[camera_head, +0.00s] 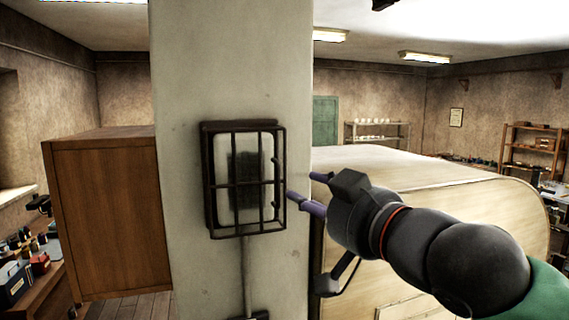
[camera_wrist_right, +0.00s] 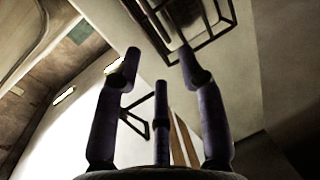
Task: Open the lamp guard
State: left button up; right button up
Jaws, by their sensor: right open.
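The lamp guard (camera_head: 233,184) is a dark barred cage over a flat rectangular lamp (camera_head: 222,160) on the pale pillar. The cage covers the lamp's front; I cannot tell whether it stands slightly off its seat. My right gripper (camera_head: 304,192) has purple fingers and is just right of the guard's right edge. Its fingers are spread and hold nothing; I cannot tell whether a tip touches the bars. In the right wrist view the open fingers (camera_wrist_right: 160,62) point up towards part of the guard (camera_wrist_right: 232,12). My left gripper is out of view.
The pale pillar (camera_head: 275,60) stands in front of me, with a conduit (camera_head: 246,270) running down below the lamp. A wooden cabinet (camera_head: 110,220) is left of it. A large pale wooden body (camera_head: 400,172) lies behind my right arm. Shelves stand farther back.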

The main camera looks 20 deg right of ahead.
jog(key=p, duration=0.3)
send_near(283, 175)
jog(key=w+a+r, duration=0.1)
jog(key=w+a, duration=0.2)
jog(key=w, duration=0.1)
jog(key=shift+w+a+p, duration=0.3)
jog(key=shift+w, duration=0.4)
grip_shut()
